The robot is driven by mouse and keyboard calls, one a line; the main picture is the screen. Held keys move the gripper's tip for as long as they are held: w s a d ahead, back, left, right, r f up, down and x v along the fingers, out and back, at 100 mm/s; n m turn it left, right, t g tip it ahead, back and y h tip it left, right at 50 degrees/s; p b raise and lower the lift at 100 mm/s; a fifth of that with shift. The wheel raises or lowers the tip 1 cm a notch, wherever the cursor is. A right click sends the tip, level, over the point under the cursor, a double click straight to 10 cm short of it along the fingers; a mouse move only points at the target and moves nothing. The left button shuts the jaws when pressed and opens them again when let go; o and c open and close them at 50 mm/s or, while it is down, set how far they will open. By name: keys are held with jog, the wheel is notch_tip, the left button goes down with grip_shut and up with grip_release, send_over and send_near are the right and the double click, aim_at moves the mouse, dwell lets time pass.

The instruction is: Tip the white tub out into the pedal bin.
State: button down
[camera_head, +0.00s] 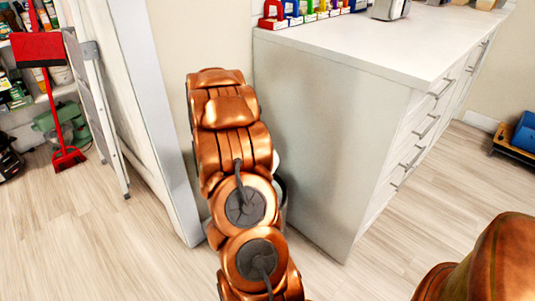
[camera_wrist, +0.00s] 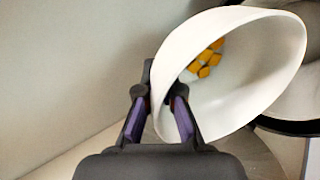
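The white tub (camera_wrist: 255,85) fills the upper right of the wrist view, its open mouth facing the camera. Several orange-yellow pieces (camera_wrist: 206,62) lie inside it, toward its bottom. My gripper (camera_wrist: 160,92) has its fingers on either side of the tub's near wall, pinching it at the rim. Behind the tub at right is a round, dark-rimmed thing (camera_wrist: 285,127), probably the pedal bin, mostly hidden by the tub. In the head view, my arm hides the gripper and tub; only a white and dark sliver (camera_head: 281,190) shows beside it.
A white drawer cabinet (camera_head: 310,130) stands close right of my arm, with colored items (camera_head: 310,12) on top. A wall end (camera_head: 165,130) is close on the left. The floor at front left is clear.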

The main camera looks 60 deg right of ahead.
jog(key=shift+a+f+h+b, duration=0.15)
jog(key=shift+h+b, duration=0.15)
jog(key=shift+b, duration=0.45)
jog(key=b, duration=0.2)
jog(key=h+b, duration=0.1)
jog(key=b, duration=0.1)
jog(key=shift+w+a+r+g, duration=0.1)
jog(key=shift+a+r+g, duration=0.1)
jog(key=shift+a+g, duration=0.1)
jog(key=a+h+b, duration=0.1)
jog(key=h+b, duration=0.1)
jog(key=b, duration=0.3)
jog(key=w+a+g+h+b, duration=0.1)
jog(key=a+b, duration=0.1)
jog(key=b, duration=0.4)
jog(key=shift+a+h, duration=0.3)
jog(key=shift+h, duration=0.1)
jog(key=shift+w+a+h+b, duration=0.15)
jog(key=shift+a+h+b, duration=0.25)
jog(key=shift+b, duration=0.5)
jog(key=shift+w+a+r+g+h, duration=0.15)
jog(key=shift+a+g+h, duration=0.15)
jog(key=shift+a+h, duration=0.35)
jog(key=shift+w+a+r+g+h, duration=0.1)
jog(key=shift+a+g+h, duration=0.2)
jog(key=shift+a+h, duration=0.3)
